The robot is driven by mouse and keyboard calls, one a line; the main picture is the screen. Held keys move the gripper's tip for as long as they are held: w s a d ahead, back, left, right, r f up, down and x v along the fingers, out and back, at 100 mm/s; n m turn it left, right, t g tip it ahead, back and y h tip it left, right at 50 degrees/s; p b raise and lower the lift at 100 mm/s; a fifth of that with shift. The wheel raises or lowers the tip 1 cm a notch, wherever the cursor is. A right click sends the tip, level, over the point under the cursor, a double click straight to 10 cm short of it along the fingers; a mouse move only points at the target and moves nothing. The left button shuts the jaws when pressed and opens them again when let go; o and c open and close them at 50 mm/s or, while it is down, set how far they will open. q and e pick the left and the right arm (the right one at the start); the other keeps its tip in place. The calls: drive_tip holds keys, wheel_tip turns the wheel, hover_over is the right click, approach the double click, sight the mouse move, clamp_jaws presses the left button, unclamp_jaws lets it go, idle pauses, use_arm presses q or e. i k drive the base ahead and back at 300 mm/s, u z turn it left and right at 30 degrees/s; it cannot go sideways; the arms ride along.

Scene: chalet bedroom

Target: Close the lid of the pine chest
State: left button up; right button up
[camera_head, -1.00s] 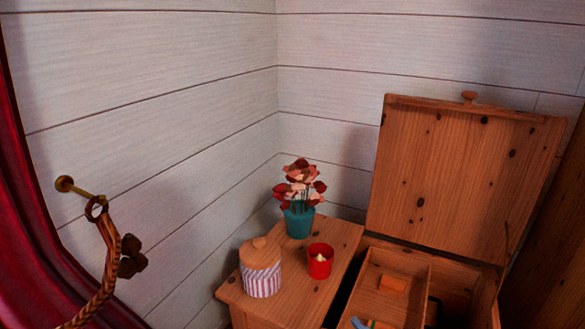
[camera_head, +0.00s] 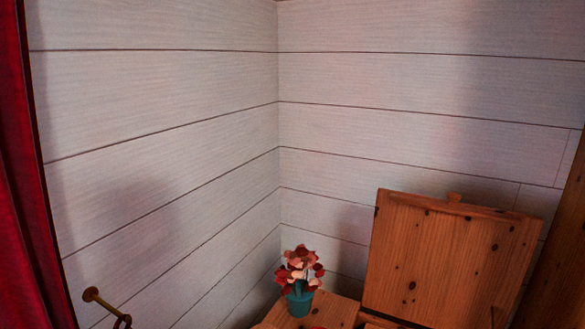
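Neither of my grippers is in view.
A teal pot with red and pink flowers (camera_head: 299,275) stands on a small wooden table (camera_head: 338,311) left of the chest. White plank walls (camera_head: 180,130) meet in a corner behind. A red curtain (camera_head: 25,200) and a brass hook (camera_head: 95,297) are at left. A wooden post (camera_head: 560,250) is at right.

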sight(434, 263)
drive_tip(key=u, duration=1.55)
drive_tip(key=k, duration=0.9)
drive_tip(key=z, duration=1.3)
drive_tip(key=i, duration=1.05)
drive_tip(key=z, duration=0.1)
